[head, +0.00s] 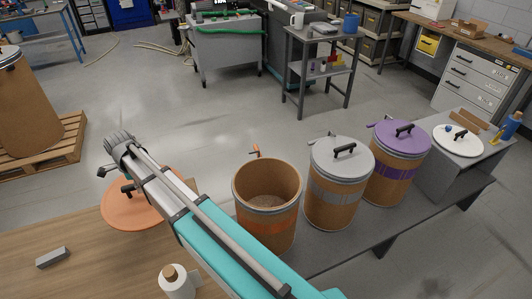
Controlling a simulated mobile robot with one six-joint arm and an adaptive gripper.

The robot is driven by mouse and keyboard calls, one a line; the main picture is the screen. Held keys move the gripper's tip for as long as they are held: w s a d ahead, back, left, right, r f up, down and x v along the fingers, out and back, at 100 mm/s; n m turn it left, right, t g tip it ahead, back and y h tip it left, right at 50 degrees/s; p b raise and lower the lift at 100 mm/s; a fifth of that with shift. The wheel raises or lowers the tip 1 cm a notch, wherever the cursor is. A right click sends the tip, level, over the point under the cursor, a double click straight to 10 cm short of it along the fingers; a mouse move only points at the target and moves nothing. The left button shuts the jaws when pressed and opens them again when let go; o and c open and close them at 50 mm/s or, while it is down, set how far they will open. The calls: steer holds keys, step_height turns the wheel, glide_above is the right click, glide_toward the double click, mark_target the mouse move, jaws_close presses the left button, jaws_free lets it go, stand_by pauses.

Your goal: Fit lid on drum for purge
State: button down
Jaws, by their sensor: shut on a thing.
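An open brown fibre drum (266,200) with an orange band stands on a low grey bench, with pellets visible inside. The round orange lid (138,211) with a dark handle is at the left, by the far edge of the wooden table. My gripper (127,185) is shut on the lid at its handle. My arm partly hides the gripper and the lid's right side. I cannot tell whether the lid rests on the table or hangs just above it.
Closed drums with a grey lid (342,158) and a purple lid (402,138) stand right of the open drum. A white lid (457,140) lies on a grey stand. A paper roll (178,284) and grey block (52,257) are on the wooden table (90,270).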

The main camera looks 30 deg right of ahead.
step_height(320, 180, up, 6)
steer(key=p, duration=0.4)
steer(key=shift+f, duration=0.15)
steer(key=shift+s, duration=0.1)
